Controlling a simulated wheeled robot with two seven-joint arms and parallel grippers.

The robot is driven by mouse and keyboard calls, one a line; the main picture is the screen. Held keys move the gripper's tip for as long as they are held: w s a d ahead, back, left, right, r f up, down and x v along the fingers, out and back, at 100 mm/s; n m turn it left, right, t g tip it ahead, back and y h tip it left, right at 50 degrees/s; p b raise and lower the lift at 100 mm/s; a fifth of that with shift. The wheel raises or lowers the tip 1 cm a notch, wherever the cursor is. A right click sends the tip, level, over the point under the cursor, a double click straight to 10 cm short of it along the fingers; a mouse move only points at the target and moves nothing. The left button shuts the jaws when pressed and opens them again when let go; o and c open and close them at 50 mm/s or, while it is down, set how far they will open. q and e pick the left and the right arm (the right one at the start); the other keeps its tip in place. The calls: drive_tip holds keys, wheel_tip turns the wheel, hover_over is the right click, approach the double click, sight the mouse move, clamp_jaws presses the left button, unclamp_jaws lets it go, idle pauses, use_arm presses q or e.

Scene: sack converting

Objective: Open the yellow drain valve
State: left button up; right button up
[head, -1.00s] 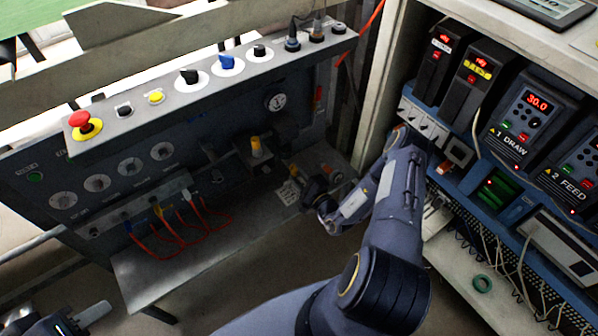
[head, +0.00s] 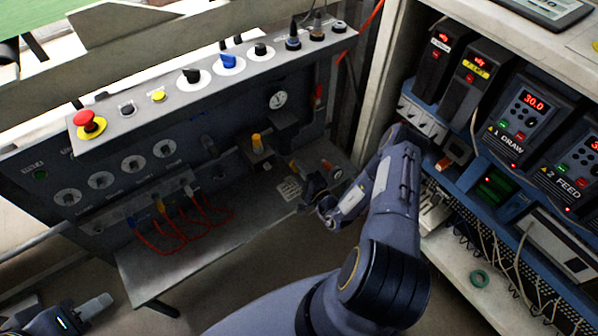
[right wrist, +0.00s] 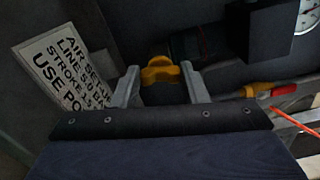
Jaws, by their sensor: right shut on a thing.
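A yellow handle, which I take for the drain valve (right wrist: 160,72), sits between the two fingers of my right gripper (right wrist: 160,88) in the right wrist view. The gripper is shut on it; a dark body shows just below the yellow part. In the head view my right gripper (head: 312,196) is low at the right end of the dark panel, beside a printed label (head: 289,188). There the gripped handle is hidden or too small to make out. My left gripper (head: 97,306) is at the lower left, away from the panel; its finger gap is not clear.
A yellow-and-red part (right wrist: 268,90) lies right of the gripped handle. A dark box (right wrist: 262,35) and a gauge (right wrist: 308,15) are above it. An upright yellow knob (head: 257,143) and looped red cables (head: 185,232) are on the panel. A drive cabinet (head: 480,178) stands close at right.

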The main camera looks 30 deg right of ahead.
drive_tip(key=o, duration=1)
drive_tip(key=shift+s, duration=0.1)
drive_tip(key=s, duration=0.2)
drive_tip(key=s+p, duration=0.1)
drive_tip(key=s, duration=0.4)
drive_tip(key=shift+s+d, duration=0.35)
